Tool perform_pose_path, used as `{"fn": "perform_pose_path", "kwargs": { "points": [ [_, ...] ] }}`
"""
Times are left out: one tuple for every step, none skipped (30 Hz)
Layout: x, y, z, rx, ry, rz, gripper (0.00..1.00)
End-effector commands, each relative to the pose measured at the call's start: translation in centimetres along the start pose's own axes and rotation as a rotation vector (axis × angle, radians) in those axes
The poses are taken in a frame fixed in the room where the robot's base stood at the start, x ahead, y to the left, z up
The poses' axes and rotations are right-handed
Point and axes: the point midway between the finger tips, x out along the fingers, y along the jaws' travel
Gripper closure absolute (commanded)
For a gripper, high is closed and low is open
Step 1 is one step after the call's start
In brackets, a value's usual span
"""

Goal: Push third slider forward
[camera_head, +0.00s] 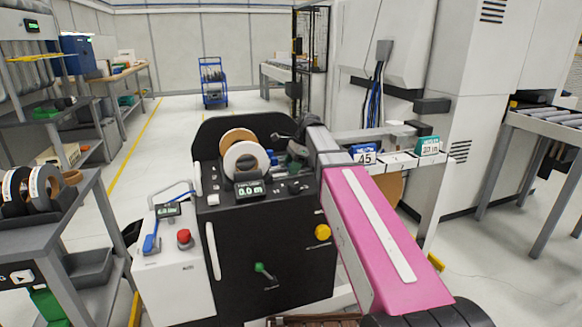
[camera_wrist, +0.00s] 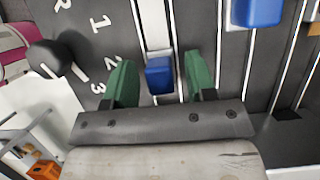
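In the wrist view, my gripper (camera_wrist: 162,75) has two green fingers spread apart. A small blue slider (camera_wrist: 159,76) sits between them in a pale slot of a dark grey panel (camera_wrist: 120,20). A gap shows between the slider and each finger. A larger blue slider (camera_wrist: 258,13) stands to the right of the fingers, at the top. Another blue slider is cut off at the top right corner. White marks 1, 2, 3 and R are on the panel to the left. In the head view, my arm largely hides the sliders.
In the wrist view, a black knob (camera_wrist: 48,57) stands left of the gripper. In the head view, a black machine cabinet (camera_head: 262,250) carries a white tape roll (camera_head: 233,162) and a display. A white box with a red button (camera_head: 184,237) stands at its left.

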Motion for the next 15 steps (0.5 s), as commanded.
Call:
{"fn": "perform_pose_path", "kwargs": {
  "points": [
    [0.0, 0.0, 0.0, 0.000, 0.000, 0.000, 0.49],
    [0.0, 0.0, 0.0, 0.000, 0.000, 0.000, 0.49],
    [0.0, 0.0, 0.0, 0.000, 0.000, 0.000, 0.49],
    [0.0, 0.0, 0.0, 0.000, 0.000, 0.000, 0.49],
    [0.0, 0.0, 0.0, 0.000, 0.000, 0.000, 0.49],
    [0.0, 0.0, 0.0, 0.000, 0.000, 0.000, 0.49],
    [-0.1, 0.0, 0.0, 0.000, 0.000, 0.000, 0.49],
    [-0.2, 0.0, 0.0, 0.000, 0.000, 0.000, 0.49],
    [-0.5, 0.0, 0.0, 0.000, 0.000, -0.001, 0.49],
    [-0.8, -0.1, 0.0, 0.000, 0.000, -0.002, 0.49],
    [-1.1, -0.1, 0.0, 0.000, 0.000, -0.002, 0.49],
    [-1.6, -0.1, 0.0, 0.000, 0.000, -0.002, 0.49],
    [-2.0, -0.1, 0.0, 0.000, 0.000, -0.002, 0.49],
    [-2.5, -0.1, 0.0, 0.000, 0.000, -0.002, 0.49],
    [-3.2, -0.1, -0.1, 0.001, 0.000, -0.002, 0.49]
  ]
}}
